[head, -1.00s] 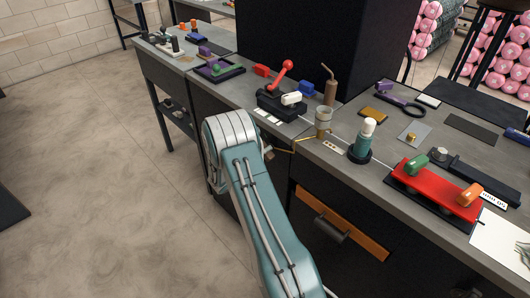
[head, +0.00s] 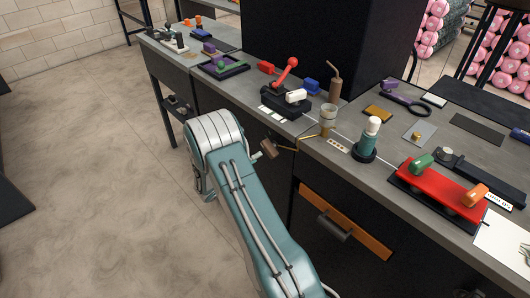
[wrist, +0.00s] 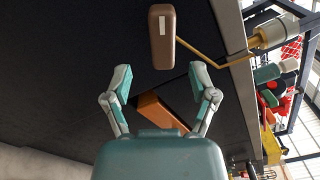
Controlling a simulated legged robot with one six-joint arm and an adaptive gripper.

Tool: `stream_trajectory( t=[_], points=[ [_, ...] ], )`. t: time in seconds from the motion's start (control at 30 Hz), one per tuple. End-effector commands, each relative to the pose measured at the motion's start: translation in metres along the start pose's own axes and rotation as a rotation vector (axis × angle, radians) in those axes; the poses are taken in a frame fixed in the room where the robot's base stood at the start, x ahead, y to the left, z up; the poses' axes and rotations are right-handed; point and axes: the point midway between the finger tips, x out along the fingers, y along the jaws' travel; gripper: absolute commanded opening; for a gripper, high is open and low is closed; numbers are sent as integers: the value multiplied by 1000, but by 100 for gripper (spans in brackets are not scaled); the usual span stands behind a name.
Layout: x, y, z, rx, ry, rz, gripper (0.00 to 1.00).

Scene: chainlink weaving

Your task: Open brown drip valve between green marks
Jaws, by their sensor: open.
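The brown drip valve handle (head: 268,149) sticks out past the bench's front edge, on a thin brass pipe from the clear cup (head: 328,117). In the wrist view the brown handle (wrist: 161,37), with a white stripe on its face, is upright in the picture. The brass pipe (wrist: 200,54) runs right from it. My gripper (wrist: 161,80) is open and empty. The handle lies beyond the fingertips, roughly centred between them and apart from both. I cannot make out green marks in either view.
The bench (head: 310,148) has a dark front with an orange drawer panel (head: 345,225) below the valve; the panel also shows between my fingers in the wrist view (wrist: 160,112). A green bottle (head: 369,143) and a red fixture (head: 442,188) stand to the right.

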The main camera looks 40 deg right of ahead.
Motion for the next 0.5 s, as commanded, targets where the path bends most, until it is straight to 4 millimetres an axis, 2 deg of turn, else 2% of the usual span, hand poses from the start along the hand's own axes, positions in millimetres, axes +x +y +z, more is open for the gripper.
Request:
stream_trajectory(
  t=[0.1, 0.23, 0.5],
  points=[
    [-25, 1, 1, -1, -3, 3, 74],
    [-44, 1, 1, -1, -3, 2, 74],
    [-55, 1, 0, -1, 0, 1, 74]
  ],
)
